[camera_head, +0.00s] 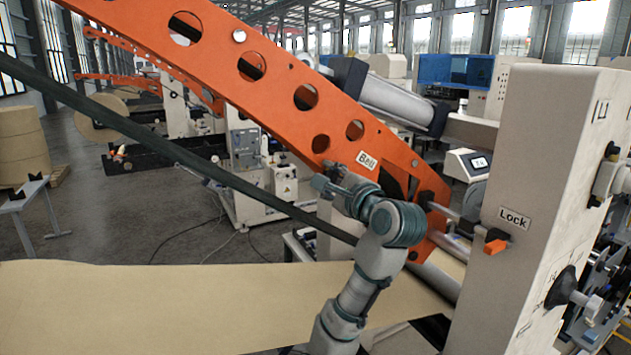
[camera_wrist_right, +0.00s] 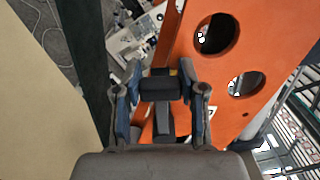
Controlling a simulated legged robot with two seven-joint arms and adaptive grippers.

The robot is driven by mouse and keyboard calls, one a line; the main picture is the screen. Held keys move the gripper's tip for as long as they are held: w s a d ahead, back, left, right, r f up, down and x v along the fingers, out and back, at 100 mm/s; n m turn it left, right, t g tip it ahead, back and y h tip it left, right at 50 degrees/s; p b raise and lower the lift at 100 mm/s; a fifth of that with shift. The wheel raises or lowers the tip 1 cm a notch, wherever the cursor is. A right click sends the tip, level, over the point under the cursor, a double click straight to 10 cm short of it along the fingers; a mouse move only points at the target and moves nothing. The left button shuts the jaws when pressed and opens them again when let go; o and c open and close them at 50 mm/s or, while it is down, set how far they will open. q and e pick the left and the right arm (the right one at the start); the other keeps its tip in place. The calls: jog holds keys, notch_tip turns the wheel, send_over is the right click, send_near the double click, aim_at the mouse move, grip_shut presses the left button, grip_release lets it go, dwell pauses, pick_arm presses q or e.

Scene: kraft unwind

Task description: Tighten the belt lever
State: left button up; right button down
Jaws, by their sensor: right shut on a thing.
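The belt lever (camera_wrist_right: 160,88) shows in the right wrist view as a dark grey bar on a short stem, in front of the orange arm. My right gripper (camera_head: 332,180) is at the lower edge of the orange perforated arm (camera_head: 275,90), just left of the white "Belt" label (camera_head: 367,160). In the right wrist view its two fingers (camera_wrist_right: 160,97) stand on either side of the lever, shut on it. In the head view the gripper hides most of the lever. My left gripper is out of view.
A dark belt (camera_head: 180,150) runs diagonally down to the right behind my right gripper. Kraft paper (camera_head: 180,300) spans the lower left. A beige post (camera_head: 530,170) with a "Lock" label (camera_head: 514,217) and an orange-tipped lever (camera_head: 495,246) stands at right.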

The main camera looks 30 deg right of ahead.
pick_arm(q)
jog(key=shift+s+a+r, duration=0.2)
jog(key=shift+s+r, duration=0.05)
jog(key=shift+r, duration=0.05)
pick_arm(e)
jog(key=shift+d+r+m, duration=0.15)
jog(key=shift+d+m, duration=0.35)
jog(key=shift+m, duration=0.3)
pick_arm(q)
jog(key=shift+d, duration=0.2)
pick_arm(e)
jog(key=c, duration=1)
grip_release()
jog(key=o, duration=0.4)
jog(key=shift+d, duration=0.25)
jog(key=shift+c, duration=0.2)
jog(key=shift+d, duration=0.7)
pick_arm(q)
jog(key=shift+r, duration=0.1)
pick_arm(e)
jog(key=s, duration=1.1)
jog(key=shift+s+a, duration=0.4)
